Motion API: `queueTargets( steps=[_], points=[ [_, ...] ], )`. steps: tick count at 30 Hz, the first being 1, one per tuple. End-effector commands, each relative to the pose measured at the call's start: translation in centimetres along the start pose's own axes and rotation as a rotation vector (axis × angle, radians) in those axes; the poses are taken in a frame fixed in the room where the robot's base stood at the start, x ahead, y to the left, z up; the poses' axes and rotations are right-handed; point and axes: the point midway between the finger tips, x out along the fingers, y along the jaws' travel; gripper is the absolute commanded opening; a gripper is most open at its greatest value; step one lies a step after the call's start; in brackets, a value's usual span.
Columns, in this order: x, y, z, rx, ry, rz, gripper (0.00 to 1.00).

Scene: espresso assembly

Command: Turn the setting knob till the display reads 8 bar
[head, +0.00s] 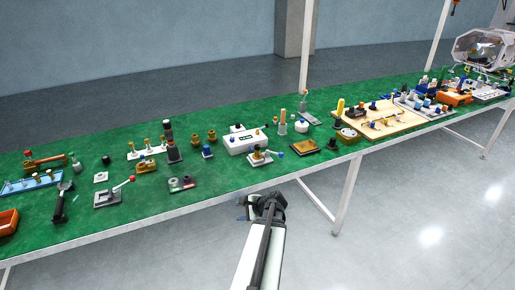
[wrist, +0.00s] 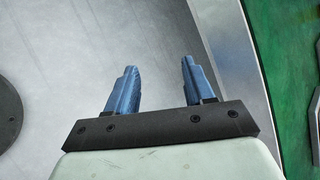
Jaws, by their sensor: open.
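My gripper (head: 243,206) is in front of the table's near edge, over the floor. In the wrist view its two blue fingers (wrist: 157,72) stand apart with nothing between them. A white box-shaped unit (head: 238,146) sits on the green table top beyond my gripper, with small dark and coloured marks on it. I cannot tell whether it carries the setting knob or the display. No reading is legible in either view, and the wrist view shows no knob or display.
The long green table (head: 225,182) runs across the head view, its pale edge also in the wrist view (wrist: 240,60). A blue-knobbed fixture (head: 262,157), a brown plate (head: 305,147) and a red-knobbed lever clamp (head: 110,198) stand near the front. Several parts crowd behind. Floor in front is clear.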

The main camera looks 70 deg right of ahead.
Motion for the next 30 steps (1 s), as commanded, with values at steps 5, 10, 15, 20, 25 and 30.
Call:
queueTargets(
  steps=[5, 10, 15, 20, 25, 30],
  points=[
    [-4.5, -2.7, -3.3, 0.094, 0.032, -0.111, 0.53],
    [-8.1, -5.1, -5.7, 0.196, 0.037, -0.22, 0.53],
    [-10.0, -8.5, -6.9, 0.375, -0.041, -0.367, 0.53],
    [-10.7, -11.6, -7.2, 0.556, -0.156, -0.486, 0.53],
    [-12.0, -14.9, -8.1, 0.77, -0.308, -0.613, 0.53],
    [-13.2, -17.1, -8.8, 0.924, -0.433, -0.695, 0.53]
  ],
)
